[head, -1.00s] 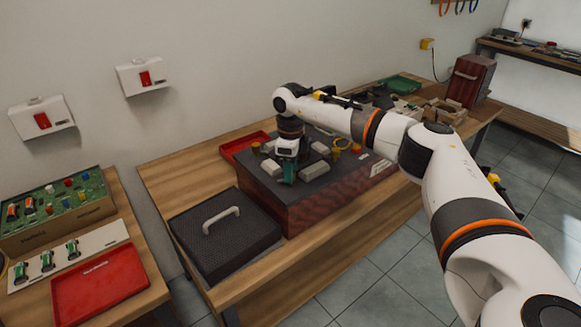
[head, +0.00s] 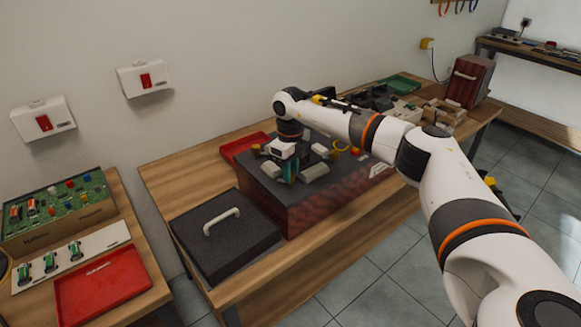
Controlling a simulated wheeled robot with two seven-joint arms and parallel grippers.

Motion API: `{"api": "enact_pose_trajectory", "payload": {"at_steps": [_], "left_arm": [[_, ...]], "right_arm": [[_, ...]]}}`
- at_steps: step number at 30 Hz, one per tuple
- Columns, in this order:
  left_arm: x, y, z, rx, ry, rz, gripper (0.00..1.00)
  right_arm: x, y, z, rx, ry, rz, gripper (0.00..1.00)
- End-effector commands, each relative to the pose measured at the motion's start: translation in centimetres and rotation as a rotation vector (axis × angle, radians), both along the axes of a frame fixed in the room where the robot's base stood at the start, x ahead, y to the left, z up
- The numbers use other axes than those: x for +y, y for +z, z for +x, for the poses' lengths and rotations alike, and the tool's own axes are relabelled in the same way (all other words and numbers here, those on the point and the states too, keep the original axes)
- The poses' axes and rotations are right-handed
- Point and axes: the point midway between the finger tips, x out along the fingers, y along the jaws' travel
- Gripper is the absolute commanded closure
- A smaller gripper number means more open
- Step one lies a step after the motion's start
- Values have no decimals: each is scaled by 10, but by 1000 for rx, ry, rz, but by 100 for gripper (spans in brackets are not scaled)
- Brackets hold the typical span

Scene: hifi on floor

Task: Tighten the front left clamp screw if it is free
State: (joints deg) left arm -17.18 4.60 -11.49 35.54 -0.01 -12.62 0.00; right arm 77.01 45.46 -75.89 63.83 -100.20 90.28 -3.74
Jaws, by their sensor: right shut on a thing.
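The hifi unit (head: 310,205) is a box with a dark top and reddish wooden sides on the wooden bench. Several pale grey blocks (head: 314,172) and yellow parts (head: 339,146) sit on its top. My right arm reaches in from the right, and my right gripper (head: 290,176) points down at the front left part of that top. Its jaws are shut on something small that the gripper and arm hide. I cannot make out the clamp screw itself or whether it is free. My left gripper is out of view.
A dark perforated cover with a handle (head: 222,221) lies left of the unit. A red tray (head: 245,147) is behind it. A side table at left holds another red tray (head: 103,280) and a green circuit board (head: 55,205). Boxes stand at the bench's far right.

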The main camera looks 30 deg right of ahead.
Motion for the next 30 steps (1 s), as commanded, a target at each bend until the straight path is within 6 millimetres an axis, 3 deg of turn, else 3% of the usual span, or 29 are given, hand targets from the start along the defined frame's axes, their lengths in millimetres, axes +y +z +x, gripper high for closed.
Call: {"api": "enact_pose_trajectory", "payload": {"at_steps": [30], "left_arm": [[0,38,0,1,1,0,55]], "right_arm": [[0,4,1,-4,-968,2,99]]}}
